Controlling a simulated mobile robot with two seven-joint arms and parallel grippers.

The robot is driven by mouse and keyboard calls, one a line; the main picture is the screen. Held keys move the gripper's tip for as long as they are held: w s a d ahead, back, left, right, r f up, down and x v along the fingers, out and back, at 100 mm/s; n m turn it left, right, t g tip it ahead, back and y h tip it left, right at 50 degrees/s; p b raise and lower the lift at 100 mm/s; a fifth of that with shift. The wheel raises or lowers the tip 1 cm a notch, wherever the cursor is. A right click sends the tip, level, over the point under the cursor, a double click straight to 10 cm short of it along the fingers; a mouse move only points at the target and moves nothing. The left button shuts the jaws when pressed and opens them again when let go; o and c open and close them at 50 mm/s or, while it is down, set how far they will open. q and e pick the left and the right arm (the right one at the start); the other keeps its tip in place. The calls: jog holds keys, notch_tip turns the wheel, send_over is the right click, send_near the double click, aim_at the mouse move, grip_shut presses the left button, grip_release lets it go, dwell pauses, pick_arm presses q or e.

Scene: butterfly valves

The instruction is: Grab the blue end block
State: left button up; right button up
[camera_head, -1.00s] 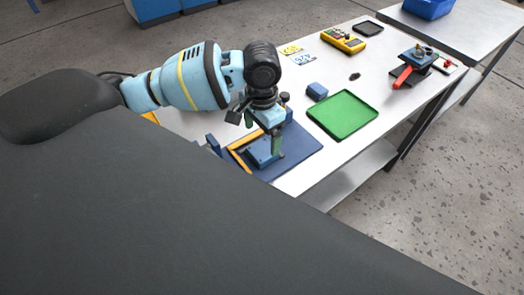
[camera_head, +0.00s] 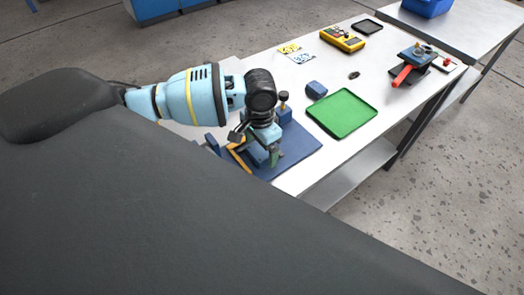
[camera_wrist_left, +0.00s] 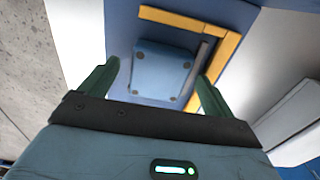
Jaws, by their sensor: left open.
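A blue block with several dark round spots near its corners (camera_wrist_left: 163,72), which looks like the end block, lies on the blue base plate (camera_head: 302,148). A yellow L-shaped bracket (camera_wrist_left: 185,22) runs along two of its sides, with a grey strip next to it. My left gripper (camera_head: 270,156) is low over the block and open. In the left wrist view its green fingers stand either side of the block with gaps between. In the head view the gripper hides most of the block. My right gripper is not in view.
A blue clamp post with a dark knob (camera_head: 284,112) stands close behind the gripper. A green tray (camera_head: 342,113), a small blue block (camera_head: 316,89), a yellow meter (camera_head: 342,39) and a red-handled valve (camera_head: 402,75) are farther along the table.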

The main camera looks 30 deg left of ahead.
aim_at(263, 152)
pick_arm(q)
jog(key=c, duration=1.3)
jog(key=shift+r, duration=0.1)
jog(key=shift+r, duration=0.5)
jog(key=shift+s+d+r, duration=0.1)
jog(key=shift+d+r, duration=0.2)
jog(key=shift+r, duration=0.35)
jog(key=shift+s+d+r, duration=0.1)
jog(key=shift+d+r, duration=0.15)
jog(key=shift+r, duration=0.35)
jog(key=s+d, duration=0.2)
jog(key=d, duration=0.2)
jog(key=s+d+r, duration=0.1)
jog(key=d, duration=0.4)
jog(key=s+d, duration=0.2)
jog(key=d, duration=0.2)
jog(key=shift+s+d+r, duration=0.15)
jog(key=shift+s+d, duration=0.15)
jog(key=shift+d, duration=0.1)
